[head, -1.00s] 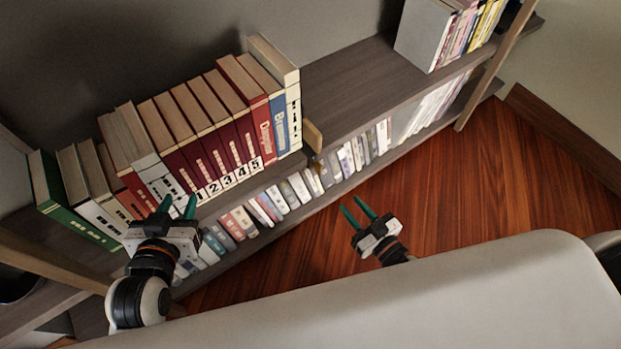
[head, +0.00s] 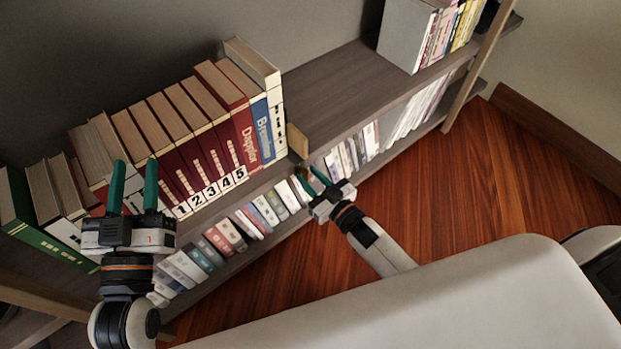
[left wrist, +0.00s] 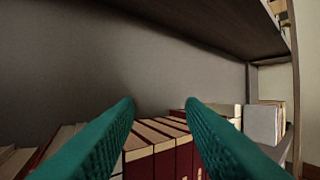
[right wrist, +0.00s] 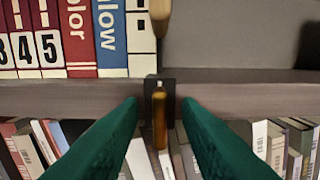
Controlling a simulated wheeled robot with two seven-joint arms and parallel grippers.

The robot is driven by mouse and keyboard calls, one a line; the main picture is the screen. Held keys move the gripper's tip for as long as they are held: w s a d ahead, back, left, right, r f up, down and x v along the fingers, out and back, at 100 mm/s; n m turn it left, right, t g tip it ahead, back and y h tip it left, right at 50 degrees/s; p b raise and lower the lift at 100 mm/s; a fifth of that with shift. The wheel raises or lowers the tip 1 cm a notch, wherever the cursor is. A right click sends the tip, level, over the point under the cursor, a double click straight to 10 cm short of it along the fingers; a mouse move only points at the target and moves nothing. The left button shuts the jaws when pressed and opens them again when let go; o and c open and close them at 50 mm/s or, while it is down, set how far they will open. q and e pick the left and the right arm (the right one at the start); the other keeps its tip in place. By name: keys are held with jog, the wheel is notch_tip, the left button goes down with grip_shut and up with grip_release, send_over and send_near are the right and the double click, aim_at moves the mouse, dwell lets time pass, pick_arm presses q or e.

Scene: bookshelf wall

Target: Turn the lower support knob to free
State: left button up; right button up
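In the right wrist view an amber knob (right wrist: 159,120) stands upright on a dark bracket (right wrist: 152,82) at the shelf edge. A tan wooden support (right wrist: 159,14) rises above it beside the books; it also shows in the head view (head: 297,141). My right gripper (head: 311,180) is open just below the shelf edge, near that support. In its wrist view the knob appears between the open fingers (right wrist: 160,106), with no clear contact. The knob is not distinct in the head view. My left gripper (head: 134,180) is open and empty in front of the numbered books (head: 205,140).
More books (head: 225,236) fill the lower shelf beneath the edge. Grey and coloured volumes (head: 408,35) stand at the far right. The wooden floor (head: 460,190) is clear.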

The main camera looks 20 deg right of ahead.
jog(key=shift+w+a, duration=0.1)
jog(key=shift+c, duration=0.2)
grip_shut()
